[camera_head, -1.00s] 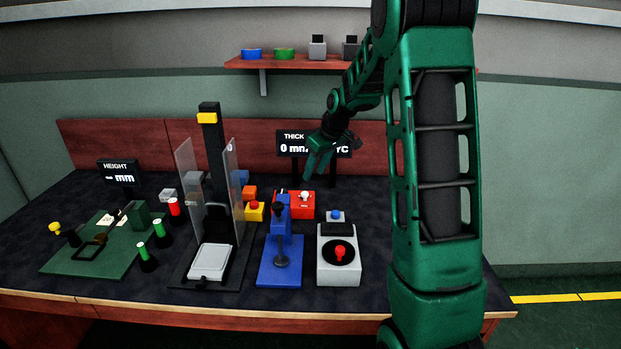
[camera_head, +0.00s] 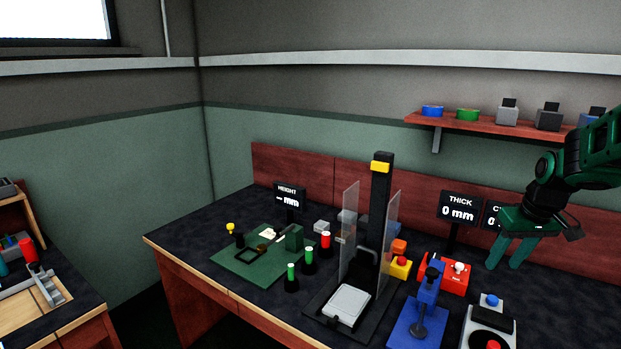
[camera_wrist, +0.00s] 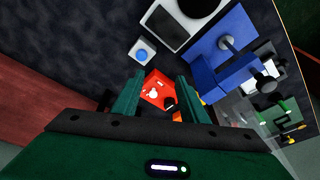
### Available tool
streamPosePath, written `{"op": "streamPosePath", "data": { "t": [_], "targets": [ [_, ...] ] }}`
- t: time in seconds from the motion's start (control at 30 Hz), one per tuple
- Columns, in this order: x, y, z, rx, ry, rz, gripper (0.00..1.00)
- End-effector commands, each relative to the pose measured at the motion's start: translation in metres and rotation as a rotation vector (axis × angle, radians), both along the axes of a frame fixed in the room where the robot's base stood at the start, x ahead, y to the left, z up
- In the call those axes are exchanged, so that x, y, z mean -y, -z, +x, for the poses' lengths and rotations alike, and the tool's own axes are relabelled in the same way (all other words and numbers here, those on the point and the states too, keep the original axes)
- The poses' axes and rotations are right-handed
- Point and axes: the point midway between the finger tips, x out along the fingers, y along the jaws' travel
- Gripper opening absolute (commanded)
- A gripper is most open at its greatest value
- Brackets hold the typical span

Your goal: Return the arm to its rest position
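My green gripper (camera_head: 513,252) is at the right of the head view, above the back right part of the dark workbench. Its two fingers point down and stand apart. In the wrist view my gripper (camera_wrist: 158,92) also shows its fingers spread, with nothing held between them. A red box with a white knob (camera_wrist: 158,92) shows below and beyond the fingers; in the head view the red box (camera_head: 446,277) stands left of my gripper. My arm reaches in from the right edge, and most of it is out of the picture.
A blue stand (camera_head: 417,322) and a grey device with a blue button (camera_head: 492,318) stand at the bench front. A black tower with clear panels (camera_head: 381,205) rises mid-bench. A red-brown shelf (camera_head: 480,127) hangs behind. Another bench (camera_head: 60,322) stands at left.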

Motion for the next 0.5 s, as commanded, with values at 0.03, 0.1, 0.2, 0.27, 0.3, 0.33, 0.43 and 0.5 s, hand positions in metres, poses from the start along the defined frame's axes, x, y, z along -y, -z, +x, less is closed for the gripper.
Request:
{"op": "streamPosePath", "data": {
  "t": [0.03,0.1,0.2,0.27,0.3,0.33,0.43,0.5],
  "targets": [
    [-0.005,-0.006,-0.024,-0.017,0.037,0.002,0.40],
    [-0.010,-0.011,-0.056,-0.045,0.094,0.005,0.40],
    [-0.019,-0.015,-0.102,-0.088,0.178,0.014,0.40],
    [-0.025,-0.016,-0.130,-0.112,0.225,0.020,0.40],
    [-0.028,-0.016,-0.149,-0.127,0.258,0.024,0.40],
    [-0.031,-0.015,-0.162,-0.140,0.282,0.027,0.40],
    [-0.041,-0.012,-0.207,-0.178,0.362,0.040,0.40],
    [-0.048,-0.009,-0.234,-0.202,0.412,0.048,0.40]
  ]
}}
